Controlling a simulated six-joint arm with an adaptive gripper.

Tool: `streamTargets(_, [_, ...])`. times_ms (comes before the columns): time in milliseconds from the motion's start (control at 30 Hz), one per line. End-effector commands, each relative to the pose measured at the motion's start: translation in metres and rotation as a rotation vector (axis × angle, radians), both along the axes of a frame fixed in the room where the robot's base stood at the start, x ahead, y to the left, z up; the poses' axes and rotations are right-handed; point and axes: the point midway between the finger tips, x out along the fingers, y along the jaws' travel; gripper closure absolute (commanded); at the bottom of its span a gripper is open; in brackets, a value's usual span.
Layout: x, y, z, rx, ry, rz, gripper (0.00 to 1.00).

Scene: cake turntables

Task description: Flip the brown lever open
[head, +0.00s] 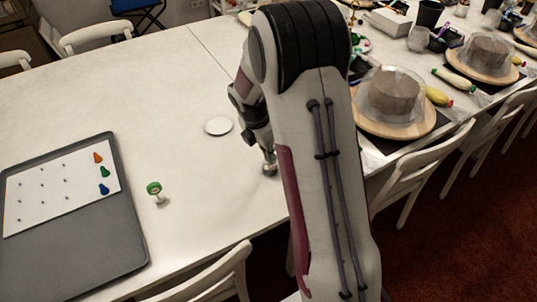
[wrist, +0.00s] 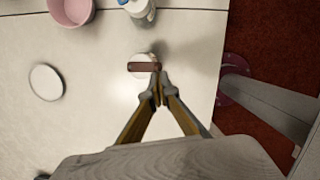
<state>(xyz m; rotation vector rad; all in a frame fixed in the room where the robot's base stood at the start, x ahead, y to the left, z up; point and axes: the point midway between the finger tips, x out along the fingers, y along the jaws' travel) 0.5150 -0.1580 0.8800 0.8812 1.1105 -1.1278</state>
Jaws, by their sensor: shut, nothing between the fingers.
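The brown lever (wrist: 143,67) is a short bar lying across a small round white base, in the upper middle of the wrist view. My gripper (wrist: 160,86) is shut and empty. Its fingertips are close together at the right end of the lever, overlapping it in the picture. I cannot tell whether they touch it. In the head view my gripper end shows partly beside my arm, low over the table near its front edge. I cannot make out the brown lever there.
A white disc (head: 218,125) lies on the table. A green-topped knob (head: 154,188) and a dark grey tray (head: 120,245) are to the left. In the wrist view, a pink bowl (wrist: 90,17) and a bottle (wrist: 140,8) stand beyond the lever; the table edge is to its right.

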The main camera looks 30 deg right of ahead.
Motion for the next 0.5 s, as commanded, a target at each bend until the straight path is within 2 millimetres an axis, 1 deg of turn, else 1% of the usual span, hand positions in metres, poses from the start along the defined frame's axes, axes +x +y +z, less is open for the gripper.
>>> streamTargets(267, [-0.0005, -0.0020, 0.0002, 0.000, -0.001, 0.034, 1.00])
streamTargets(500, [-0.0020, -0.0058, 0.0005, -0.001, -0.001, 0.100, 1.00])
